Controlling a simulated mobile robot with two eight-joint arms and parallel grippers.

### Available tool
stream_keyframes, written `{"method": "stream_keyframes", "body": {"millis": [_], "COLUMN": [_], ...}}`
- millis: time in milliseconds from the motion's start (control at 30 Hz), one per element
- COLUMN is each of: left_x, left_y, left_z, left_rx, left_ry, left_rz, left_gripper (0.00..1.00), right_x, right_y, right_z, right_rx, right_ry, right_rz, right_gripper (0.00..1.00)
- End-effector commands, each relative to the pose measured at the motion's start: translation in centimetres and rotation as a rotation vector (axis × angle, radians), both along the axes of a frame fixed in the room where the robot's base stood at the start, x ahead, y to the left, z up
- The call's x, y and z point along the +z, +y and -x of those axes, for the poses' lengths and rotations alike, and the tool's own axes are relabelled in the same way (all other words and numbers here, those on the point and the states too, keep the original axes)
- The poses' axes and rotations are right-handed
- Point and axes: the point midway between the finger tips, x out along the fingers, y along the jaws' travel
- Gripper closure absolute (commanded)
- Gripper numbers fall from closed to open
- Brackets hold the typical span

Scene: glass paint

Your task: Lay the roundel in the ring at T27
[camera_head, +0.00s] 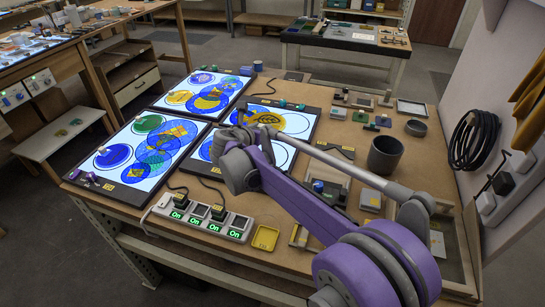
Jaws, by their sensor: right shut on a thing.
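My right gripper (243,131), at the end of the purple arm reaching in from the lower right, is over the right-hand light panel (212,168). It is shut on a small amber roundel with dark markings (267,118), which shows just beyond it. The wrist hides the jaws and part of the panel. Blue discs and drawn ring outlines lie on this panel. I cannot read a T27 label, so I cannot tell which ring bears it. My left gripper is not in view.
Two more lit panels (127,178) with coloured discs lie to the left. A dark cup (385,155), small blocks and trays crowd the right side.

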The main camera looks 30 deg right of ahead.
Motion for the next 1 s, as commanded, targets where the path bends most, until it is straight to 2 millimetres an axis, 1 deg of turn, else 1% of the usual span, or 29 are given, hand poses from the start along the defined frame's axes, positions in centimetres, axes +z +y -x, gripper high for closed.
{"method": "stream_keyframes", "body": {"millis": [33, 100, 200, 267, 500, 767, 900, 1000], "left_x": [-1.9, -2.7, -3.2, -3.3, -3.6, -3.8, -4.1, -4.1], "left_y": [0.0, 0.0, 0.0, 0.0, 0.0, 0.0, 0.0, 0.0], "left_z": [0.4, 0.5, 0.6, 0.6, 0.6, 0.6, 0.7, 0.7], "left_rx": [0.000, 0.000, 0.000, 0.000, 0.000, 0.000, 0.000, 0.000], "left_ry": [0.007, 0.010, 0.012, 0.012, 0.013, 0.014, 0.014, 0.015], "left_rz": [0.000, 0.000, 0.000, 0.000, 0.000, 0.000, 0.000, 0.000], "left_gripper": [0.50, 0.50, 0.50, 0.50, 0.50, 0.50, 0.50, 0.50], "right_x": [-2.1, -3.0, -3.7, -4.3, -8.5, -10.7, -12.8, -13.6], "right_y": [0.0, 0.0, 0.0, 0.0, 0.1, 0.1, 0.1, 0.1], "right_z": [0.3, 0.3, 0.4, 0.4, 0.4, 0.4, 0.4, 0.4], "right_rx": [0.001, 0.001, 0.000, 0.000, 0.000, 0.000, 0.000, 0.000], "right_ry": [0.003, 0.002, 0.001, 0.001, 0.000, 0.000, 0.000, 0.000], "right_rz": [0.001, 0.000, 0.001, 0.001, 0.000, 0.000, 0.000, 0.000], "right_gripper": [1.00, 1.00, 1.00, 1.00, 1.00, 1.00, 1.00, 1.00]}}
